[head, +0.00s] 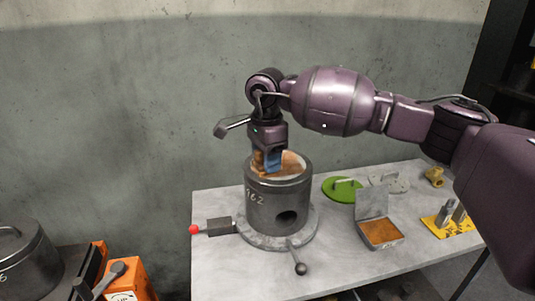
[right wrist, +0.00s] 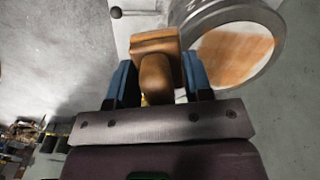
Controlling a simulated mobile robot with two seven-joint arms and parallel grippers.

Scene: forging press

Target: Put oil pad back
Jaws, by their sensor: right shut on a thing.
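My right gripper (head: 267,160) points down and is shut on the oil pad (head: 257,163), an orange-brown block with a rounded grip. The pad (right wrist: 155,42) sits between the blue fingers in the right wrist view. It is at the top of a dark grey cylinder (head: 262,205), whose round top face (right wrist: 237,52) has an orange-brown smear. I cannot tell whether the pad touches that face. A grey metal box (head: 371,205) with its lid open stands right of the cylinder; its inside (head: 381,233) is orange-brown. My left gripper is out of view.
The cylinder stands on a light grey table (head: 335,260), with a red-knobbed lever (head: 212,227) at its left and a black-knobbed one (head: 299,266) in front. A green disc (head: 341,188), a brass piece (head: 434,177) and a yellow plate (head: 440,225) lie to the right.

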